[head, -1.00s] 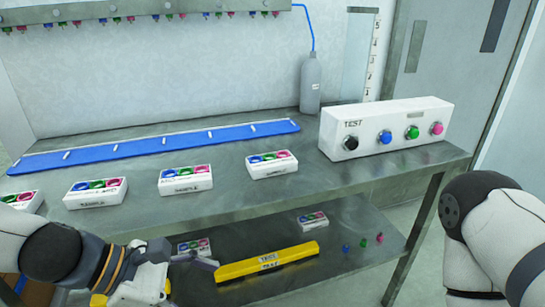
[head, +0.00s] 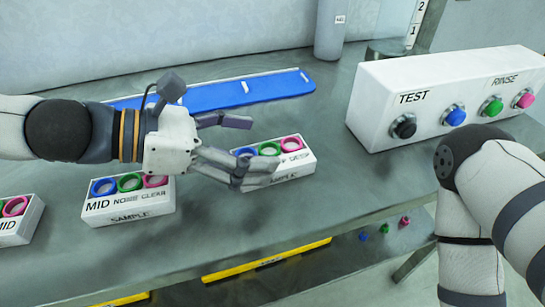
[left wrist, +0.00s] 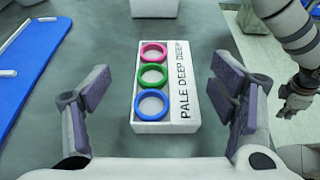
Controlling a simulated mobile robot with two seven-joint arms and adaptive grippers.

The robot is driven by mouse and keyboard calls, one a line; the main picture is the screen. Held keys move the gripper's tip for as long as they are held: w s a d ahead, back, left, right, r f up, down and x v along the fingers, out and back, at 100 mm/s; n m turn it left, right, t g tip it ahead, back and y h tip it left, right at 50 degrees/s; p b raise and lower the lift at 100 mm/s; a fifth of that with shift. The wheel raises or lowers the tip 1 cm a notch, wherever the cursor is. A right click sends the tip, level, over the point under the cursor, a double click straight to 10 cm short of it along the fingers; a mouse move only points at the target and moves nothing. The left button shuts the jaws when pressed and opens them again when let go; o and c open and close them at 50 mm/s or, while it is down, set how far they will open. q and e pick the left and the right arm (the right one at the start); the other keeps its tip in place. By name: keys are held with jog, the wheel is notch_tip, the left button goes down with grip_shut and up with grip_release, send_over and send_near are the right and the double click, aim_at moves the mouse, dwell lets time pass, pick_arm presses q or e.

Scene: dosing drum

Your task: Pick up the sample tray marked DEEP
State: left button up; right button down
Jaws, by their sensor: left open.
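The white sample tray (head: 300,165) with blue, green and pink rings stands on the steel bench in the head view, partly hidden by my left gripper (head: 254,150). In the left wrist view its label reads PALE DEEP DEEP on the tray (left wrist: 181,117). My left gripper (left wrist: 155,92) is open, with one finger on each side of the tray and visible gaps between. Dark fingers of my right gripper (left wrist: 292,104) show at the right edge of the left wrist view; their opening is unclear.
Another sample tray (head: 128,208), marked MID NONE CLEAR, stands left of it, and a third (head: 18,222) farther left. A white TEST/RINSE box (head: 425,85) stands right. A blue strip (head: 270,90) lies behind. A yellow bar (head: 267,262) is on the lower shelf.

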aim_at(281, 153)
pick_arm(q)
jog(key=x, duration=0.1)
jog(key=b+x, duration=0.1)
jog(key=x, duration=0.1)
jog(key=b+x, duration=0.1)
jog(key=x, duration=0.1)
jog(key=shift+s+f, duration=0.35)
jog(key=shift+w+d+r, duration=0.1)
jog(key=shift+r, duration=0.15)
jog(key=c, duration=1.3)
pick_arm(e)
jog(key=shift+s+f+g, duration=0.4)
jog(key=shift+s+f, duration=0.7)
jog(key=shift+f, duration=0.15)
